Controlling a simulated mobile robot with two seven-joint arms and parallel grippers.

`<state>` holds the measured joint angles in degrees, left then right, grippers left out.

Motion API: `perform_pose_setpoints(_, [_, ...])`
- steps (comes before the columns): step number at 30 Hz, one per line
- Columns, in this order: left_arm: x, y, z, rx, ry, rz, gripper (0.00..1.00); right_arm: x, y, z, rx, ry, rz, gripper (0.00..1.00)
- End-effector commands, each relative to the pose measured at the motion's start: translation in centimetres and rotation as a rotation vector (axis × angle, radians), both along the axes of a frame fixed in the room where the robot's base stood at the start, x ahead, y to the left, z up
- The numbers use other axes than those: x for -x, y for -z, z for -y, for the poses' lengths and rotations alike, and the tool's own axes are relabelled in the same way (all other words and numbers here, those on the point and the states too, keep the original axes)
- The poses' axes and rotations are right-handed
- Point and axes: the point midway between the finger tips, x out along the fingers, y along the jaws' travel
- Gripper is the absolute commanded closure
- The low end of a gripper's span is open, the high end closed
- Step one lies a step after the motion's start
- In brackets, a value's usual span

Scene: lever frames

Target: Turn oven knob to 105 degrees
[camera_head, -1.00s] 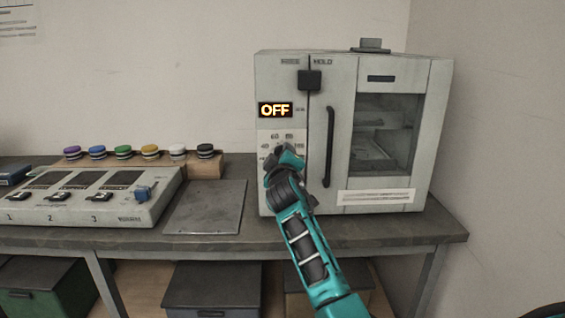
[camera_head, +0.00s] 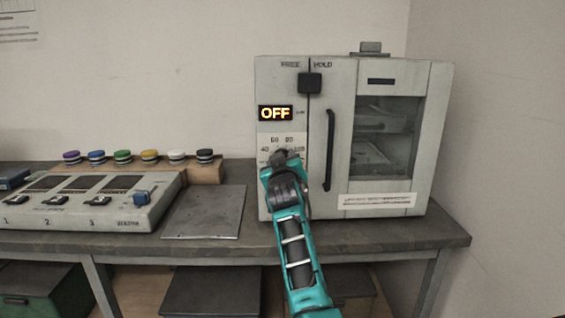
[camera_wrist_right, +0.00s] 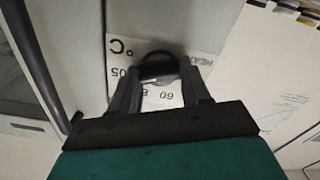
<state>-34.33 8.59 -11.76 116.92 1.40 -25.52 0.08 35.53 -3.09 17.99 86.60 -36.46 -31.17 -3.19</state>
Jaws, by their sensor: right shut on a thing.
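The oven (camera_head: 345,85) is a pale grey box at the right end of the bench. Its display (camera_head: 275,113) reads OFF. Below it is a white dial plate (camera_head: 272,143) with temperature marks. The dark round knob (camera_wrist_right: 159,66) sits between the fingers of my right gripper (camera_wrist_right: 160,90), which is shut on it in the right wrist view. In the head view my right gripper (camera_head: 282,160) covers the knob and part of the dial, so the knob's pointer cannot be made out. My left gripper is not in view.
A black door handle (camera_head: 328,150) stands just right of the dial, with a black slider (camera_head: 309,83) above. A grey plate (camera_head: 205,212) lies left of the oven. A numbered panel (camera_head: 90,200) and several coloured caps (camera_head: 123,155) are further left.

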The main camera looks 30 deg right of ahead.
Motion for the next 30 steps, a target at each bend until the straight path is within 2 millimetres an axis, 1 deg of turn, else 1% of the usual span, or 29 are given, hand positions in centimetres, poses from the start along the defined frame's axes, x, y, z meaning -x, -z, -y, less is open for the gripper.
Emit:
perform_pose_setpoints(12, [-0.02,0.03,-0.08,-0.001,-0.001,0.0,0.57,0.0,0.09,-0.02,-0.011,0.0,0.004,0.84])
perform_pose_setpoints(13, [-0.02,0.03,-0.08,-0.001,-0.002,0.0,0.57,0.0,0.09,-0.02,-0.011,0.0,0.004,0.5])
perform_pose_setpoints(18, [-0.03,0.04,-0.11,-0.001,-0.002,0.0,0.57,-0.01,0.07,-0.01,-0.009,0.0,0.003,0.34])
perform_pose_setpoints(20, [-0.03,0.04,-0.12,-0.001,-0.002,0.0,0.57,0.0,0.06,-0.01,-0.008,-0.001,0.004,0.28])
perform_pose_setpoints(21, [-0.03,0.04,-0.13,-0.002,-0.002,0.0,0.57,-0.01,0.05,-0.01,-0.008,-0.001,0.003,0.28])
perform_pose_setpoints(30, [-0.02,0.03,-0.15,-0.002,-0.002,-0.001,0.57,0.0,0.01,0.02,-0.006,0.0,0.003,0.28])
